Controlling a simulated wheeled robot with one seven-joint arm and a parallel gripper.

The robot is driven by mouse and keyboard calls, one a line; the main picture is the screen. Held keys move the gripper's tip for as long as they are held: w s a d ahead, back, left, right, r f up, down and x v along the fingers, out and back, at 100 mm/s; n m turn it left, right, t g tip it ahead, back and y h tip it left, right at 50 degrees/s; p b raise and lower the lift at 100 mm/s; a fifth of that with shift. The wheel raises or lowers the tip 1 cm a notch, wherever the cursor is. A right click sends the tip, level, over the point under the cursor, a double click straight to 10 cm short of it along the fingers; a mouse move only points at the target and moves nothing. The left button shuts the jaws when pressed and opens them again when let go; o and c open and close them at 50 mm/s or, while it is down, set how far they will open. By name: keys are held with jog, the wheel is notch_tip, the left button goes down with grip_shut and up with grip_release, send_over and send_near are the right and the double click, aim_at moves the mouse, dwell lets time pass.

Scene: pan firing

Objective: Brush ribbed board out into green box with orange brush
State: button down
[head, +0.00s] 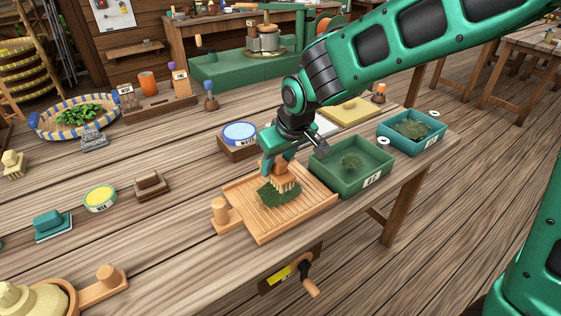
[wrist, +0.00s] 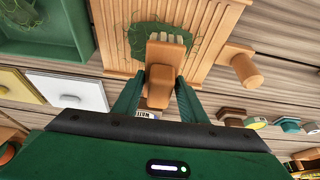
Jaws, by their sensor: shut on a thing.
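The ribbed board (head: 254,221) is a pale wooden tray with a knob handle at its left, lying near the table's front edge. A green clump of leaf bits (head: 279,193) lies on it and also shows in the wrist view (wrist: 143,40). My gripper (head: 283,160) is shut on the orange brush (head: 284,176), whose pale bristles point down at the clump. In the wrist view the brush block (wrist: 160,75) sits between both fingers. The green box (head: 329,178) stands just right of the board, with some green bits inside.
A teal tray (head: 440,137) with more green bits stands further right. Small stamps and a yellow tin (head: 100,199) lie to the left.

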notch_tip(320, 180, down, 6)
jog(key=shift+r, duration=0.1)
jog(key=shift+w+d, duration=0.2)
jog(key=shift+d, duration=0.1)
jog(key=w+d, duration=0.1)
jog(key=d, duration=0.2)
jog(key=w+d, duration=0.1)
jog(key=d, duration=0.1)
jog(key=shift+w+d, duration=0.2)
jog(key=shift+w, duration=0.15)
notch_tip(320, 180, up, 6)
dwell(0.4)
jog(key=shift+s, duration=0.1)
dwell(0.5)
